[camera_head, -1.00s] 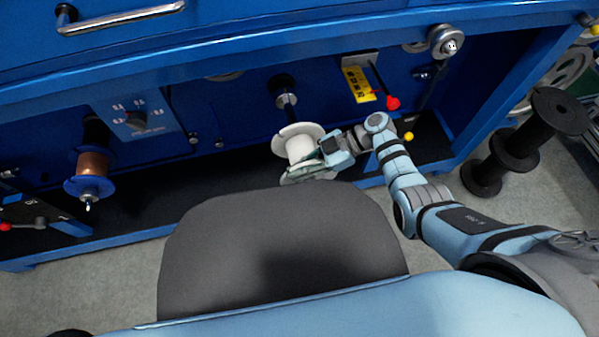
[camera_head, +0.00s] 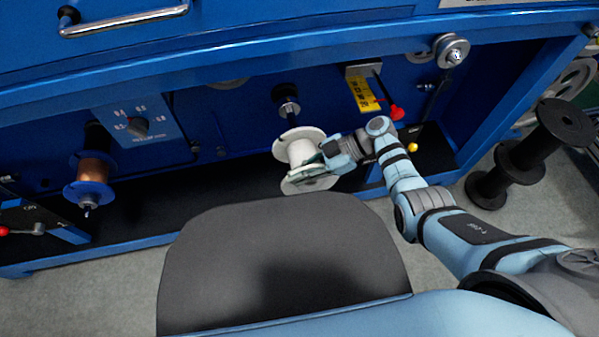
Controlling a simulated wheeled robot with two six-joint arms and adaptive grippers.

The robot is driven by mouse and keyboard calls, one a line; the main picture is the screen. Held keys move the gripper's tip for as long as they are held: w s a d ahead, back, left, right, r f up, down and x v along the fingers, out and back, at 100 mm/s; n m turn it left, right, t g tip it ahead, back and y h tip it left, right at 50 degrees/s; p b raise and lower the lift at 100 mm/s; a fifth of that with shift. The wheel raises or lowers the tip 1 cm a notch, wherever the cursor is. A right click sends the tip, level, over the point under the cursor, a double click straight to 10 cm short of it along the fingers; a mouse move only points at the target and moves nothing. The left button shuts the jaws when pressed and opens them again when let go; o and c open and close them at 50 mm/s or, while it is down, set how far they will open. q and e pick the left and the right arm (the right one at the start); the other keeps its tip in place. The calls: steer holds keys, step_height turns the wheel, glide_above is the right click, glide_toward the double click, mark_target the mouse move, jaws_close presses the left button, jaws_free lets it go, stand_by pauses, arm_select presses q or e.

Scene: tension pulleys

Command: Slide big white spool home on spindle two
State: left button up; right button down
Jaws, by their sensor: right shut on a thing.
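The big white spool (camera_head: 299,149) is in the middle of the head view, in front of the blue machine. My right gripper (camera_head: 312,172) comes in from the right and is shut on the spool near its lower flange. A dark spindle (camera_head: 291,112) with a round metal collar sticks out of the machine panel just behind the spool's far flange. The spool looks in line with it; I cannot tell how far the spindle reaches into the bore. My left gripper is not in view.
A copper-wound spool with a blue flange (camera_head: 87,192) sits on another spindle at left. A red-knobbed lever (camera_head: 396,112) with a yellow label (camera_head: 362,94) is right of the spindle. Black spools (camera_head: 530,150) stand on the floor at right.

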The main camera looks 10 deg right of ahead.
mark_target(299, 159)
stand_by(0.3)
steer(key=shift+w+b, duration=0.45)
steer(key=shift+b, duration=0.1)
steer(key=shift+w+a+b, duration=0.1)
steer(key=shift+w+b, duration=0.95)
steer(key=shift+b, duration=0.1)
steer(key=shift+w+b, duration=0.6)
steer(key=shift+b, duration=0.05)
steer(key=shift+w+d+b, duration=0.45)
steer(key=shift+w+b, duration=0.1)
steer(key=shift+b, duration=0.2)
steer(key=shift+d+r, duration=0.1)
steer(key=shift+d, duration=0.05)
